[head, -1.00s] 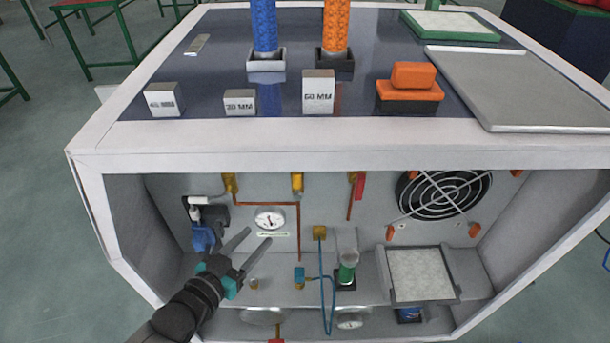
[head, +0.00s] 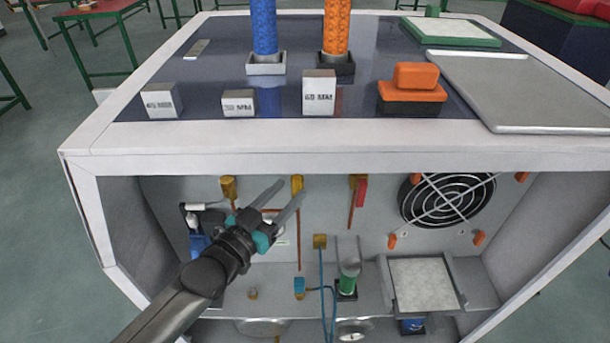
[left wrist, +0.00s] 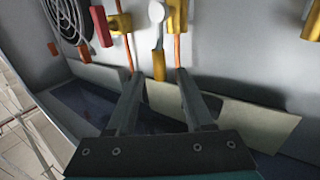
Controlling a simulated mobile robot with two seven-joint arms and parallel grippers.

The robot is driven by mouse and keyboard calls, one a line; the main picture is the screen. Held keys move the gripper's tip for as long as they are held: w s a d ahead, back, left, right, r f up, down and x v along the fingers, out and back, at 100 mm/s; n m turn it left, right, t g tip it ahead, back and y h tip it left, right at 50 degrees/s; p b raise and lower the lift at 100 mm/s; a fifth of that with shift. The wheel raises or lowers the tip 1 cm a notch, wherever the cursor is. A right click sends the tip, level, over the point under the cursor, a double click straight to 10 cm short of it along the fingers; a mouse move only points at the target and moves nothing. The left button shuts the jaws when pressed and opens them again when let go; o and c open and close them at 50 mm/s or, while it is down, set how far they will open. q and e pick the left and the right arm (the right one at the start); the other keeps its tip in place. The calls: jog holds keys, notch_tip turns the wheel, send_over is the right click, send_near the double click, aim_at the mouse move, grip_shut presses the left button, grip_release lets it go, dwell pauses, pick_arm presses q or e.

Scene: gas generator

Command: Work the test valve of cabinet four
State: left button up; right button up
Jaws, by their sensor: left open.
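My left gripper (head: 291,189) is open and empty inside the front opening of the cabinet. In the head view its fingertips overlap the middle yellow valve (head: 297,181); contact cannot be told. Another yellow fitting (head: 229,187) is to the left, and a valve with a red handle (head: 361,190) to the right. In the left wrist view the open fingers (left wrist: 158,74) point at the back wall. A yellow piece (left wrist: 158,65) with a pale round-ended stem shows between them, and a red handle (left wrist: 101,26) to their left. Which is the test valve cannot be told. My right gripper is not in view.
A black fan (head: 447,198) with orange clips is at the right of the back wall. A green-topped cylinder (head: 349,277), blue tubing and a pale panel (head: 421,284) stand below. The cabinet's top frame (head: 330,137) overhangs the opening. Labelled blocks (head: 319,93) stand on top.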

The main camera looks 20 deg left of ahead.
pick_arm(q)
jog(key=b+x, duration=0.1)
jog(key=x, duration=0.6)
jog(key=shift+w, duration=0.1)
grip_shut()
dwell(0.4)
jog(key=shift+f, duration=0.1)
dwell(0.9)
